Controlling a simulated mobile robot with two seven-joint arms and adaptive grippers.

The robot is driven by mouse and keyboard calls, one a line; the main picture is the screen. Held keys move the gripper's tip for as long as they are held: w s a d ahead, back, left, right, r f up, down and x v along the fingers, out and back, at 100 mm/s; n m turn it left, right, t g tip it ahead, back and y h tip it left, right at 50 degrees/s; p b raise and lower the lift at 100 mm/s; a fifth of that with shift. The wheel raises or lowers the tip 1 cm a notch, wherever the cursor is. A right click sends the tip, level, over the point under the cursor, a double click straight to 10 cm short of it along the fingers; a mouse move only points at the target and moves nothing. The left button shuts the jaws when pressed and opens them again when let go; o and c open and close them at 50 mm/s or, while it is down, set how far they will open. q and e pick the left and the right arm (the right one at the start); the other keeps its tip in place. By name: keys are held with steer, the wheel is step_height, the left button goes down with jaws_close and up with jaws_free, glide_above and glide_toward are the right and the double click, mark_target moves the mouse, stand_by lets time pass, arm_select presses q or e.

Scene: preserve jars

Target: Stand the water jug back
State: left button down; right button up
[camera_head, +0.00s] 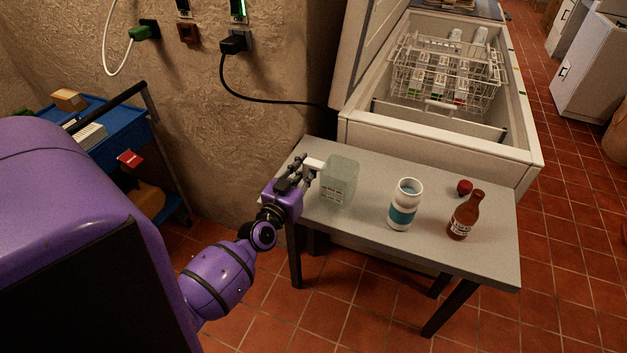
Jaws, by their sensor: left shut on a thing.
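The water jug (339,182) is a pale, translucent greenish container at the left end of the grey table (364,229). It looks upright, and its base appears to be at the tabletop; I cannot tell whether it bears its full weight there. My left gripper (314,168) reaches in from the left, shut on the jug at its upper left side, by a white part that looks like its handle or cap. The fingers partly hide that part. My right gripper is not in view.
A white jar with a teal label (404,205) and a red-brown sauce bottle (465,215) stand to the right on the table, with a small red object (464,187) behind. An open chest freezer (430,145) with a wire basket (446,75) is behind. A blue cart (106,130) stands left.

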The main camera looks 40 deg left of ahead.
arm_select(q)
steer(key=shift+w+d+f, duration=0.1)
steer(key=shift+w+f, duration=0.4)
steer(key=shift+w+f+b, duration=0.2)
steer(key=shift+f+b, duration=0.1)
steer(key=shift+f, duration=0.35)
steer(key=shift+w+f+b, duration=0.15)
steer(key=shift+f+b, duration=0.15)
steer(key=shift+f, duration=0.7)
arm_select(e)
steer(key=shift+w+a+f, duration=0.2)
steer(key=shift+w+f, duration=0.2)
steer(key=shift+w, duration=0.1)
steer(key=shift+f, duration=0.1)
